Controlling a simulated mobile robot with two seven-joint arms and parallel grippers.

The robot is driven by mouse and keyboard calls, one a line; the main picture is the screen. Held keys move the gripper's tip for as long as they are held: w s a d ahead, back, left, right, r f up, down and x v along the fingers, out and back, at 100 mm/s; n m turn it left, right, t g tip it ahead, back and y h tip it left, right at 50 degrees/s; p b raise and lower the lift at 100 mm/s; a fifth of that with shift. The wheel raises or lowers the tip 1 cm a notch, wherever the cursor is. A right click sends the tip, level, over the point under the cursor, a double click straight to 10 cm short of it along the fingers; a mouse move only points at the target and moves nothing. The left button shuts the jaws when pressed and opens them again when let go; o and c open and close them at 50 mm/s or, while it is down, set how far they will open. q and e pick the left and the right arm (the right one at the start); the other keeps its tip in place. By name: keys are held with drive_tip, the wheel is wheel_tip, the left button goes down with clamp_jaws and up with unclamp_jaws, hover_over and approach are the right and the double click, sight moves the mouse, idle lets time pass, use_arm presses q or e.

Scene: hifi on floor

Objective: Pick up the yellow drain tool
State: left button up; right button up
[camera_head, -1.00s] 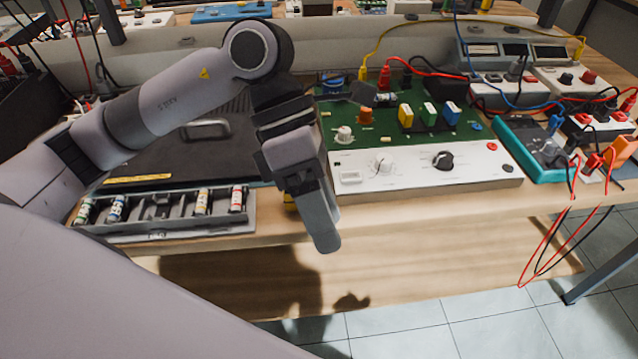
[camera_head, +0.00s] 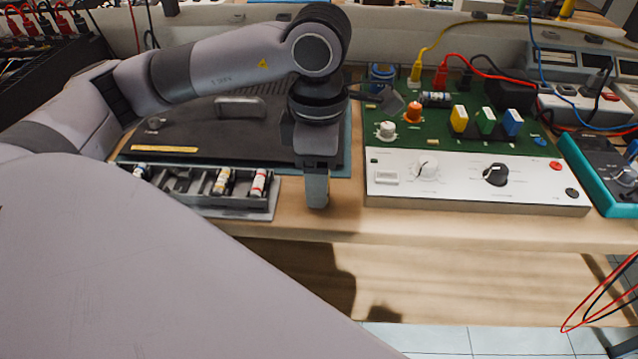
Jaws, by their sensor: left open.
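My left gripper (camera_head: 316,188) points down over the wooden bench (camera_head: 330,222), between the dark tray and the white control panel. It is open, seen edge-on, with nothing visible in it. I cannot tell for certain which thing is the yellow drain tool. Yellow things in view are an upright yellow block (camera_head: 459,119) on the green board, right of the gripper, and a flat yellow strip (camera_head: 165,149) on the black case, left of it. The space behind the gripper is hidden. My right gripper is not in view.
A dark tray (camera_head: 262,214) with several small cylinders lies left of the gripper. The white panel (camera_head: 540,190) with knobs stands to the right, joined to the green board (camera_head: 385,151). Red, yellow and blue cables cross the right side. The front bench strip is clear.

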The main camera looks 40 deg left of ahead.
use_arm(q)
drive_tip(key=shift+f, duration=0.55)
drive_tip(key=c, duration=1)
drive_tip(key=shift+r, duration=0.15)
